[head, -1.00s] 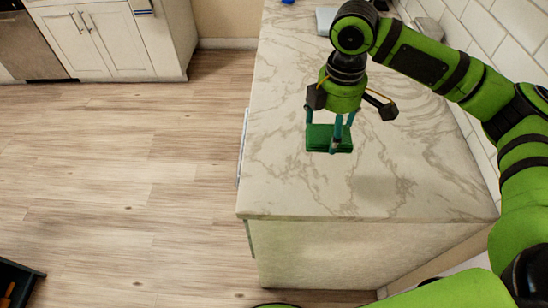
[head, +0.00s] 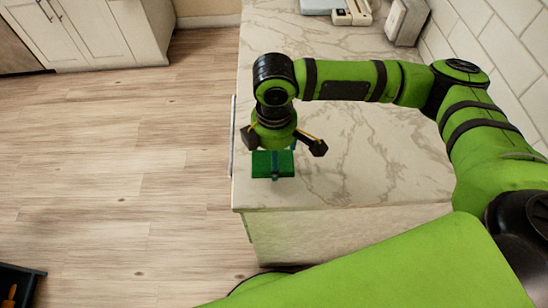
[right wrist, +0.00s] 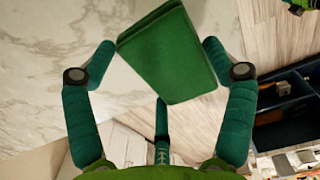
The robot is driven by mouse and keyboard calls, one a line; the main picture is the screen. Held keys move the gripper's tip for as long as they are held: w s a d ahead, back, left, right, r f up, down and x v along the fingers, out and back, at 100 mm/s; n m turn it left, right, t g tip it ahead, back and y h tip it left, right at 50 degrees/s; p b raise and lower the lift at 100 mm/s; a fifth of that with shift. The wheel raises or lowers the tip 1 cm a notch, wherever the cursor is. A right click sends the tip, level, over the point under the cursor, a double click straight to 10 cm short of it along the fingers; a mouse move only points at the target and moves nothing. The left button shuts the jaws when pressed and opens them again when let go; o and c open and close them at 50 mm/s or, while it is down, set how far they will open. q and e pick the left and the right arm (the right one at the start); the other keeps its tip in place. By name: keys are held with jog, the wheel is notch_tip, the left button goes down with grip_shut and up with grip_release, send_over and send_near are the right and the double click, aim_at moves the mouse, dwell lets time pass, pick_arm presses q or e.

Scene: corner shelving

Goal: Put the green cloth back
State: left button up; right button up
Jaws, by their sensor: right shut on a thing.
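The green cloth (head: 262,168) is a folded, flat rectangular pad. In the head view it shows over the near left corner of the marble counter. My right gripper (head: 274,152) points down and is shut on it. In the right wrist view the cloth (right wrist: 168,55) sits tilted between the teal fingers, with marble behind its left side and wood floor behind its right side. I cannot tell how high it is above the counter.
The marble counter (head: 370,170) is clear around the arm. Pale appliances (head: 350,14) and a grey box (head: 406,20) stand at its far end. A dark bin (head: 22,281) with an orange-handled item is at the lower left; a dark compartmented container (right wrist: 285,85) shows in the wrist view.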

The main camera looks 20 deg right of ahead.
jog(key=shift+f+p, duration=0.45)
jog(key=shift+f, duration=1.65)
jog(key=o, duration=1)
jog(key=shift+c, duration=0.2)
jog(key=shift+r, duration=0.1)
notch_tip(320, 180, up, 12)
jog(key=shift+r+b, duration=0.1)
jog(key=shift+b, duration=0.55)
